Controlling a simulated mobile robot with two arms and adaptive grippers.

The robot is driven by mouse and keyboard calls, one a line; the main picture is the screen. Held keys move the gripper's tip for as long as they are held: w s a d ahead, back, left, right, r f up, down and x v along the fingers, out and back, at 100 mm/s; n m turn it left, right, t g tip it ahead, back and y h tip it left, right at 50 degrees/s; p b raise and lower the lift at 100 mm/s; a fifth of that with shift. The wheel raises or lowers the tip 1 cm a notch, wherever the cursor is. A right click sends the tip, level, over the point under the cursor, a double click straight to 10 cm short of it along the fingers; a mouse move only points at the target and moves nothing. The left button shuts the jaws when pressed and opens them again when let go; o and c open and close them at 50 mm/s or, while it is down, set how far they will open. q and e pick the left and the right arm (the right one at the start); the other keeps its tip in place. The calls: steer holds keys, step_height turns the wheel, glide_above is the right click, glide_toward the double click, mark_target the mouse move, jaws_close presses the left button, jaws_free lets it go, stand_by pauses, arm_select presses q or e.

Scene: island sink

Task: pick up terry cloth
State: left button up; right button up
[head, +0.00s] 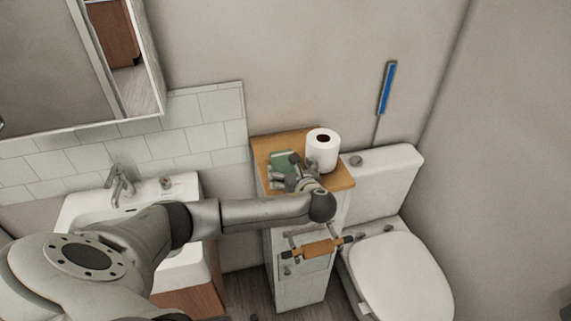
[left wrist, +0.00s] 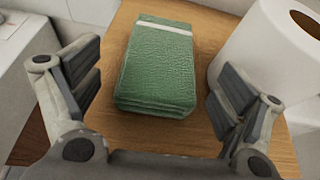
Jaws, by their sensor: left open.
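A folded green terry cloth (head: 283,160) with a white stripe lies on the wooden top of a narrow cabinet. In the left wrist view the cloth (left wrist: 157,68) lies flat between and ahead of my open fingers, with bare wood on both sides of it. My left gripper (head: 290,170) is over the cabinet top and covers part of the cloth in the head view. In the left wrist view the left gripper (left wrist: 155,95) is open and empty, one finger on each side of the cloth and apart from it. My right gripper is not in view.
A toilet paper roll (head: 322,149) stands on the wooden cabinet top (head: 262,145), close beside the right finger. A toilet (head: 400,275) is to the right of the cabinet. A sink with a faucet (head: 120,187) is to the left, and the wall is behind.

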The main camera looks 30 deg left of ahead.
arm_select(q)
steer(key=shift+x, duration=0.85)
steer(key=shift+s, duration=0.1)
steer(key=c, duration=1.1)
